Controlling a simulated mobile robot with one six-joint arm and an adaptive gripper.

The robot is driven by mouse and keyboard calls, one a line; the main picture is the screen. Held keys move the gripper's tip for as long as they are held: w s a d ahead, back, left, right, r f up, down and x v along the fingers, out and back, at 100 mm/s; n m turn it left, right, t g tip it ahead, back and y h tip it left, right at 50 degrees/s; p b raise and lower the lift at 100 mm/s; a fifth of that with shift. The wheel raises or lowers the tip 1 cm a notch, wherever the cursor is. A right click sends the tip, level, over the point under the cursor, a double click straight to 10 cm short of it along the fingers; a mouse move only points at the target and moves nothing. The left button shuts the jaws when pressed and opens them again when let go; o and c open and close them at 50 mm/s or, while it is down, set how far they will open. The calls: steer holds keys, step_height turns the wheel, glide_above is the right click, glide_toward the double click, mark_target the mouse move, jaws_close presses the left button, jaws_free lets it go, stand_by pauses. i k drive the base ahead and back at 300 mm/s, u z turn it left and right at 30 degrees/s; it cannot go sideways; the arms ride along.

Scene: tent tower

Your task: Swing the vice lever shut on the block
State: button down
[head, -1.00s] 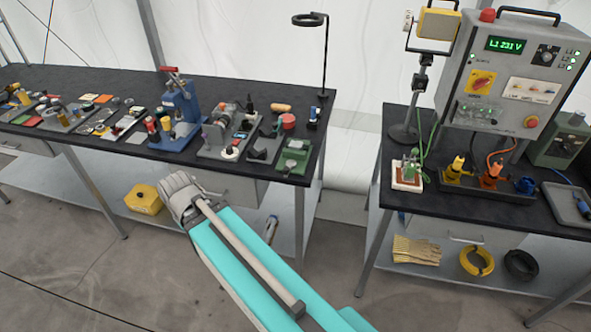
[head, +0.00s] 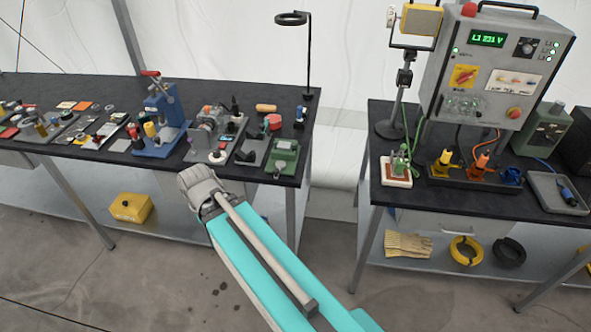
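A small green device (head: 285,158), which may be the vice, sits at the right front corner of the left bench. Its lever and any block in it are too small to make out. A blue press-like device (head: 163,118) with a red-tipped lever stands further left on the same bench. My teal and grey arm reaches up from the bottom of the head view, and its grey joint is in front of the left bench's front edge. My gripper is not visible.
The left bench (head: 60,88) holds several small fixtures and a black ring lamp (head: 293,20). The right bench (head: 385,112) carries a grey electrical panel (head: 495,70), a green-wired board (head: 397,170) and a tray (head: 560,193). A floor gap separates the benches.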

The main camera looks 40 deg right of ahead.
mark_target(279, 165)
steer(key=z, duration=0.5)
steer(key=k, duration=1.45)
steer(key=u, duration=0.55)
steer(key=i, duration=1.05)
